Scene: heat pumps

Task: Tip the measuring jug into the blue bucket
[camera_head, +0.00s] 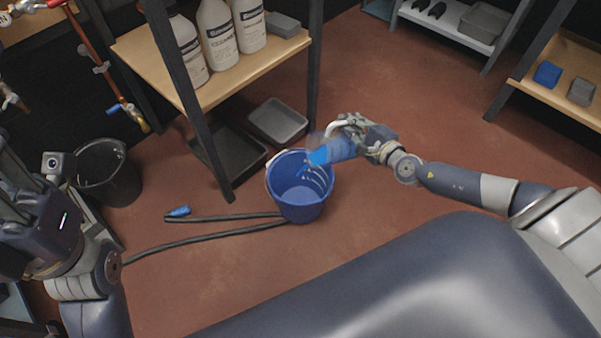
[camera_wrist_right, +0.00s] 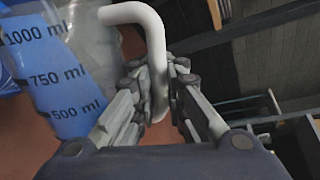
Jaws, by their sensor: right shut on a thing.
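The blue bucket (camera_head: 292,205) stands upright on the red-brown floor in the middle of the head view. The measuring jug (camera_head: 338,150) is see-through with blue liquid and is tilted toward the left, its mouth over the bucket's right rim. My right gripper (camera_head: 352,128) is shut on the jug's white handle (camera_wrist_right: 153,40) to the right of the bucket. In the right wrist view the jug (camera_wrist_right: 55,85) shows its 1000, 750 and 500 ml marks, with blue liquid along its side. My left gripper (camera_head: 50,215) is at the left edge, away from the bucket; its fingers are unclear.
Black hoses (camera_head: 205,242) run over the floor to the bucket. A black bucket (camera_head: 108,180) stands at the left. A wooden shelf (camera_head: 245,65) with white bottles (camera_head: 217,35) and grey trays (camera_head: 277,122) is behind. Floor to the right is clear.

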